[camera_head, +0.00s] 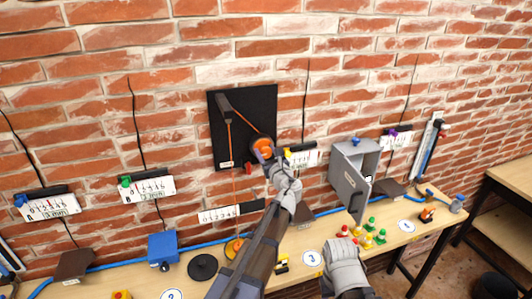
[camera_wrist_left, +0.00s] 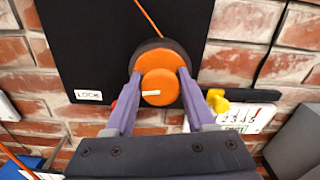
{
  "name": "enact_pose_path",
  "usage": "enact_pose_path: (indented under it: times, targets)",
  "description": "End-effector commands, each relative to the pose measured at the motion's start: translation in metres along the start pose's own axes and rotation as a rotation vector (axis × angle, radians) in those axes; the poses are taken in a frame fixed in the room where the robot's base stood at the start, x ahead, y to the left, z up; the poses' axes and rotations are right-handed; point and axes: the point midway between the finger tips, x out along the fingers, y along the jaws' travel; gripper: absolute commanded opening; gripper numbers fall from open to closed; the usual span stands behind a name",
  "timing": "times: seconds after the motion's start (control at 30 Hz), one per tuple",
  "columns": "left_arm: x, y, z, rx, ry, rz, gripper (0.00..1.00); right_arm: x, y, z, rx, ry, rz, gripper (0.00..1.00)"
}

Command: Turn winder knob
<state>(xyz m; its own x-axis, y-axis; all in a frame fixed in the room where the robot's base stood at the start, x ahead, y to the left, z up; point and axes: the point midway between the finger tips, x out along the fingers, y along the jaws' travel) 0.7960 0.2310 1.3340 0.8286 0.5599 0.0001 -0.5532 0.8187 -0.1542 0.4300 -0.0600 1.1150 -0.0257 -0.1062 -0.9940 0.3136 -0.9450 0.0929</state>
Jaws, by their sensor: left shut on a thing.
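The winder knob (camera_head: 264,148) is a round orange knob with a dark rim, on a black wall board (camera_head: 226,141). It also shows in the left wrist view (camera_wrist_left: 159,87), with a pale pointer mark towards the left. My left gripper (camera_head: 262,155) is shut on the knob; in the left wrist view its purple fingers (camera_wrist_left: 159,92) flank it on both sides. An orange cord (camera_head: 235,148) runs from a dark bracket (camera_head: 223,104) to the knob. A LOCK label (camera_wrist_left: 88,95) is on the board. My right gripper's fingers do not show.
A grey cabinet (camera_head: 352,178) with its door open hangs right of the board. Scale plates line the brick wall.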

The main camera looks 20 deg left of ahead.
Motion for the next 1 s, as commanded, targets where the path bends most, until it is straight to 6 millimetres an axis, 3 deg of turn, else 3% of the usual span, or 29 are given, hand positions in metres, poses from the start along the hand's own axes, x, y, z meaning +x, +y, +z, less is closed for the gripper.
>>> enact_pose_path:
  times: [1.0]
  targets:
    - [-0.0005,0.004,-0.0024,-0.959,0.001,0.001,0.0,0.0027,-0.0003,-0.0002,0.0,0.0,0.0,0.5]
